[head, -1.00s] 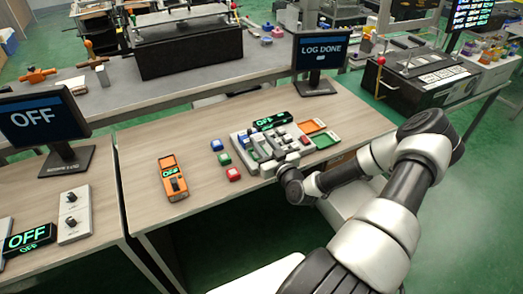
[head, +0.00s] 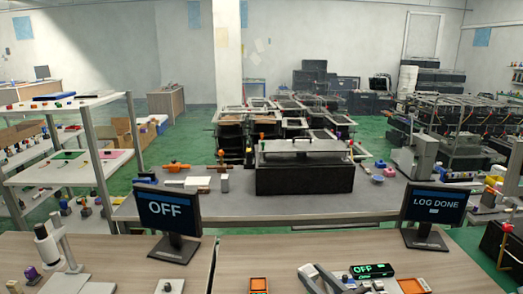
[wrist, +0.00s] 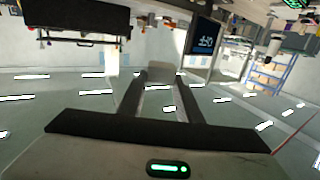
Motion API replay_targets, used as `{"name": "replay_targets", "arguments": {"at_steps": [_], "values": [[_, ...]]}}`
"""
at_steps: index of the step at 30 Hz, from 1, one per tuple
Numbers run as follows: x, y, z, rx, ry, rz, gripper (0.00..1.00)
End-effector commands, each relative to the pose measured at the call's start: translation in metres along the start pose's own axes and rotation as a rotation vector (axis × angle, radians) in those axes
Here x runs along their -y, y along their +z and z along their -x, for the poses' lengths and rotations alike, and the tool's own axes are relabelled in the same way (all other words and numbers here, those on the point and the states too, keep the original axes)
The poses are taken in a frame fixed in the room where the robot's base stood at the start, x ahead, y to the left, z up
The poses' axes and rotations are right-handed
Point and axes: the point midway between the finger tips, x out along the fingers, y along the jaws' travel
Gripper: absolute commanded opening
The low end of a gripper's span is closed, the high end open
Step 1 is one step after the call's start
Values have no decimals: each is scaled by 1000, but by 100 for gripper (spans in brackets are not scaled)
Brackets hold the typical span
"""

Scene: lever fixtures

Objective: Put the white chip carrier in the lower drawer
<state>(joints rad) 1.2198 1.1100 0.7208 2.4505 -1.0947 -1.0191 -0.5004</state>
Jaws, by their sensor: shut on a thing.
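The held block is not made out in the head view. No drawer can be made out clearly in either current view, and I cannot tell where the lower drawer is.
The grey lever fixture (head: 330,281) with a green OFF display (head: 372,270) is at the bottom edge of the head view, an orange tray (head: 412,286) beside it. Monitors reading OFF (head: 168,211) and LOG DONE (head: 437,205) stand behind. A black box (head: 305,178) sits on the far bench.

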Motion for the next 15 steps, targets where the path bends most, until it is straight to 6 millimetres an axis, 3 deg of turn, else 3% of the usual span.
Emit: {"name": "replay_targets", "arguments": {"at_steps": [8, 15], "values": [[0, 1, -2, 1, 5, 1, 7], [-2, -1, -28, 1, 140, -4, 7]]}}
